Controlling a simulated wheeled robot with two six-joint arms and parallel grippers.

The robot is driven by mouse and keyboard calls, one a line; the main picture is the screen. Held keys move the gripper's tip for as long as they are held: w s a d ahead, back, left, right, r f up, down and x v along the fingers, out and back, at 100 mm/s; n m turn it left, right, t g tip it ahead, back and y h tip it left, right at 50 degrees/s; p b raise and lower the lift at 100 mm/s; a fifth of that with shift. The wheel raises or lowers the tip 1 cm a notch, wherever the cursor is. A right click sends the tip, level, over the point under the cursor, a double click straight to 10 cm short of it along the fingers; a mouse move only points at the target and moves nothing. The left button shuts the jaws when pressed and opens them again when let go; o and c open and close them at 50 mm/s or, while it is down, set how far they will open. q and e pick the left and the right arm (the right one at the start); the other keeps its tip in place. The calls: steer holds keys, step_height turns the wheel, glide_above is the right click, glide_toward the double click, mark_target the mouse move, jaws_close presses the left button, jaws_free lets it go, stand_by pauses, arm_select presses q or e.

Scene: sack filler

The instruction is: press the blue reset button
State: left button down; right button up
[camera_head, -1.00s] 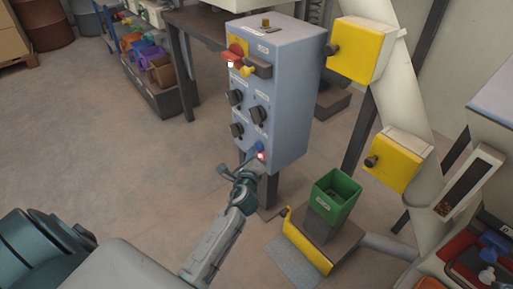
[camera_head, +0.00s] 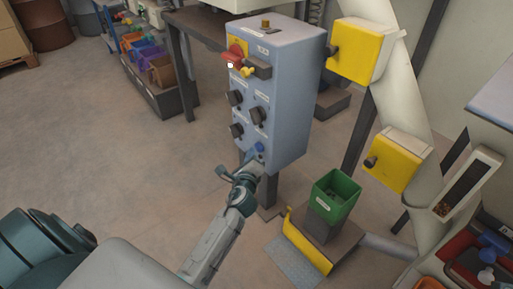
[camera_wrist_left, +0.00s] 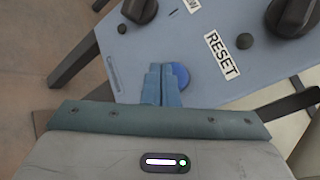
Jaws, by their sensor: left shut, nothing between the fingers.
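The blue reset button (camera_head: 259,147) is low on the front of the blue-grey control box. In the left wrist view the round blue button (camera_wrist_left: 181,75) sits beside a white RESET label (camera_wrist_left: 222,55). My left gripper (camera_head: 251,160) is at the lower front of the box, just below the button. In the left wrist view its closed blue fingers (camera_wrist_left: 161,72) overlap the button's left edge; I cannot tell whether they touch it. Nothing is held. The right gripper is out of view.

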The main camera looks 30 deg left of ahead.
arm_select(q)
steer(key=shift+s+a, duration=0.1)
steer(key=shift+s, duration=0.15)
steer(key=shift+s, duration=0.1)
steer(key=shift+s+a+p, duration=0.1)
steer(key=shift+s+a, duration=0.3)
steer(key=shift+s, duration=0.5)
steer(key=shift+s+a+p, duration=0.15)
steer(key=shift+s+a, duration=0.2)
steer(key=shift+s, duration=0.55)
steer(key=shift+s+a+p, duration=0.1)
steer(key=shift+s+a, duration=0.3)
steer(key=shift+s, duration=0.5)
